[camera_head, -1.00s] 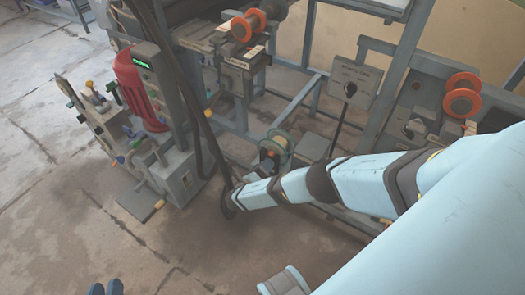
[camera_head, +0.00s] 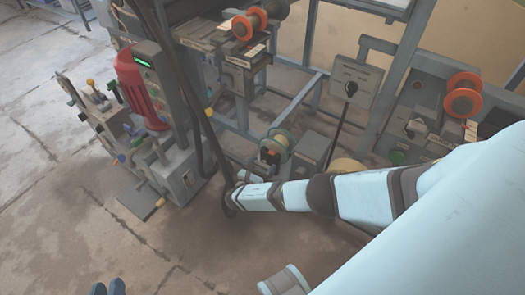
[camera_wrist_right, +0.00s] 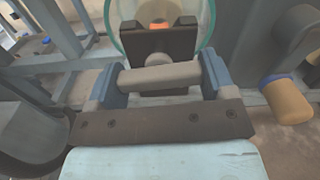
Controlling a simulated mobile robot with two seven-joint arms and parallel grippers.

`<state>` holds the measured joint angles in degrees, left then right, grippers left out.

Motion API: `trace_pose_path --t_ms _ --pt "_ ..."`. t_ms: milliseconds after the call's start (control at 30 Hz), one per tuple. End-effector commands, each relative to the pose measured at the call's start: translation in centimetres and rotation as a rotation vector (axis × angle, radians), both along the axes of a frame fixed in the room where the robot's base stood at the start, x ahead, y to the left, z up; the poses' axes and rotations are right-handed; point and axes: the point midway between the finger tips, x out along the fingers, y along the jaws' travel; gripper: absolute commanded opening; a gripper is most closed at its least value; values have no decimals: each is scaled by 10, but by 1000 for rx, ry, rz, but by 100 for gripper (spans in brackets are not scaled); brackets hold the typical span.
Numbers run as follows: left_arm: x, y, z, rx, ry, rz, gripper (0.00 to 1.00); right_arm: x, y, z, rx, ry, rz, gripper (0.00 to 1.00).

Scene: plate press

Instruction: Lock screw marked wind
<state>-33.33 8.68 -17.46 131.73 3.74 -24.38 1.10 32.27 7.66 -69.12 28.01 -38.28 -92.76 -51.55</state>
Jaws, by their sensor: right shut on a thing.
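In the right wrist view, my right gripper (camera_wrist_right: 160,77) is shut on a pale grey crossbar (camera_wrist_right: 158,78), with one blue finger at each end. Behind the bar, a round stem meets a dark block (camera_wrist_right: 185,43) in front of a clear, green-rimmed spool (camera_wrist_right: 120,35). The spool also shows in the head view (camera_head: 285,141), low on the machine frame, just beyond the end of my right arm. No readable "wind" marking shows. My left gripper (camera_head: 107,287) shows only its two dark fingertips at the bottom edge, slightly apart and empty.
Orange spools (camera_head: 463,96) sit at the right, and another orange spool (camera_head: 249,25) at the top. A grey switch box (camera_head: 355,85) stands on a post. A panel unit with a red motor (camera_head: 135,85) stands at left.

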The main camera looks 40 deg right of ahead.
Motion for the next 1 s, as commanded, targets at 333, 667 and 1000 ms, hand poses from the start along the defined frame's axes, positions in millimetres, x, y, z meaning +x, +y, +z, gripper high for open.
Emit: trace_pose_path --t_ms 333,667,1000 --pt "0 0 2 4 -10 -9 30 0 2 0 44 -100 0 53" --pt "1 -1 3 1 -12 -7 30 0 2 0 48 -113 0 53" --pt "1 -1 4 -3 -12 -5 30 0 1 0 48 -112 0 100"
